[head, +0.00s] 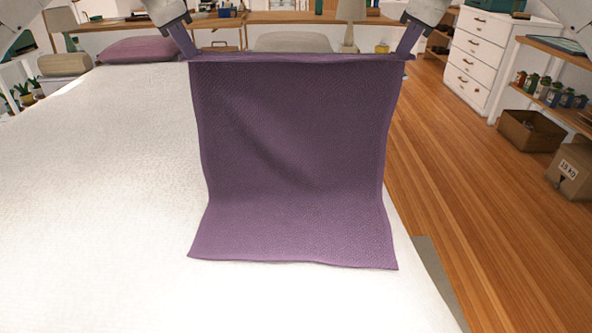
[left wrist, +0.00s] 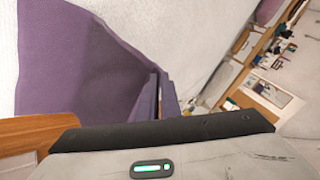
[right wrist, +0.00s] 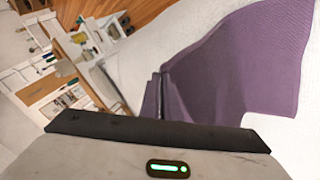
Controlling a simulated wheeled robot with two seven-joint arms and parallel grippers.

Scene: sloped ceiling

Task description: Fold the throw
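The purple throw (head: 295,150) hangs from both grippers in the head view, its top edge lifted and stretched between them. Its lower part lies on the white bed (head: 90,200), with the near edge flat on the cover. My left gripper (head: 192,54) is shut on the top left corner. My right gripper (head: 406,55) is shut on the top right corner. The throw also shows in the left wrist view (left wrist: 75,65) and in the right wrist view (right wrist: 255,60), running down from the fingers. The bed directly behind the throw is hidden.
A purple pillow (head: 140,49) lies at the far left of the bed. The bed's right edge drops to a wooden floor (head: 450,170). A white drawer unit (head: 482,60), a shelf and boxes (head: 530,130) stand at the right. The bed's left side is clear.

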